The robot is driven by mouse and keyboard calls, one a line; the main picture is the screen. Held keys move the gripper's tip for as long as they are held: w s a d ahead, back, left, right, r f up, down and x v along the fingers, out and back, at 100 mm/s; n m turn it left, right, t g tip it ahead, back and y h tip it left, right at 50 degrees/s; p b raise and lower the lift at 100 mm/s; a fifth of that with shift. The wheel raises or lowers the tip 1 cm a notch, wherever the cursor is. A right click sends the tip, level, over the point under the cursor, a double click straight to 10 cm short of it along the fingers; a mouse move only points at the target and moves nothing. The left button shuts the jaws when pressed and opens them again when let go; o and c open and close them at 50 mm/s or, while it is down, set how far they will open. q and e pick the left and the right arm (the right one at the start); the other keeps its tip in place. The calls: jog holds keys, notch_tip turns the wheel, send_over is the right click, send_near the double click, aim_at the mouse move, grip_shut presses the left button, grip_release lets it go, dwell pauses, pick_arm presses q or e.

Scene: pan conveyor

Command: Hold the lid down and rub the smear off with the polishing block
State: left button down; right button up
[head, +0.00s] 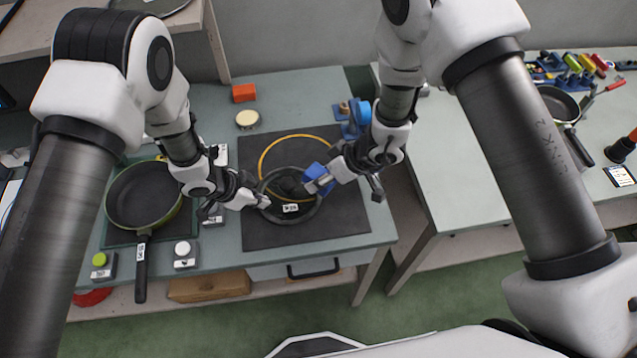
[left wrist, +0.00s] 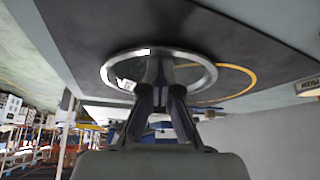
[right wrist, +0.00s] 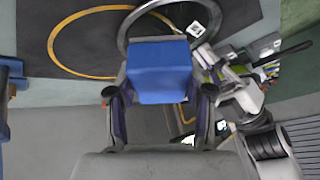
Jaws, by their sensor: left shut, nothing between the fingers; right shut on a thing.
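The glass lid (head: 270,214) with a grey rim and a white label lies on the dark mat. Its rim also shows in the left wrist view (left wrist: 209,77) and the right wrist view (right wrist: 122,38). My left gripper (head: 264,201) is shut and empty, its tips at the left part of the lid; whether they press on it is not clear. My right gripper (head: 322,181) is shut on the blue polishing block (right wrist: 160,72), which is over the lid's right side in the head view. Contact with the glass is unclear. I cannot make out the smear.
The dark mat (head: 345,225) carries a yellow ring (head: 264,157) partly under the lid. A frying pan (head: 143,193) stands at the left. An orange block (head: 244,92) and a round tin (head: 248,119) stand behind. A blue fixture (head: 358,115) stands at the back right.

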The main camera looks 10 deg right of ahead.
pick_arm(q)
jog(key=shift+f, duration=0.1)
pick_arm(e)
jog(key=shift+d+r, duration=0.2)
jog(key=shift+r, duration=0.55)
jog(key=shift+d+r, duration=0.2)
jog(key=shift+r, duration=0.5)
